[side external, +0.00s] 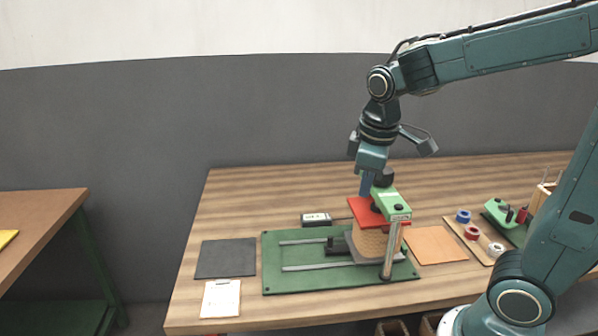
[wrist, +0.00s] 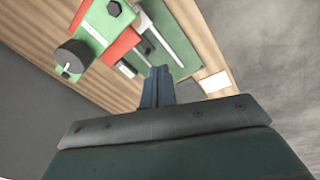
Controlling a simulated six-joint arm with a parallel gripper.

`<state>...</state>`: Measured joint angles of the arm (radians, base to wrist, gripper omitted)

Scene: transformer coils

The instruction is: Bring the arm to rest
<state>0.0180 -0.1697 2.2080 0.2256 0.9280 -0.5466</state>
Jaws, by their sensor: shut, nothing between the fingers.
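My gripper (side external: 366,184) points down above the wooden table, just behind and left of a green press-like fixture head (side external: 391,203). In the wrist view its fingers (wrist: 157,73) are together with nothing between them. The green head carries a dark knob (wrist: 72,57) and sits over a red plate (side external: 366,211). Under the red plate is a tan wound block (side external: 374,243), resting on the green base board (side external: 285,286). In the side view the fingertips partly overlap the fixture, so I cannot tell the exact gap.
A dark mat (side external: 226,258), a white clipboard (side external: 221,299) and a small meter (side external: 316,220) lie left of the fixture. An orange-brown sheet (side external: 435,245) and a tray with coloured spools (side external: 472,233) lie right. Bare table (side external: 250,190) is free at back left.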

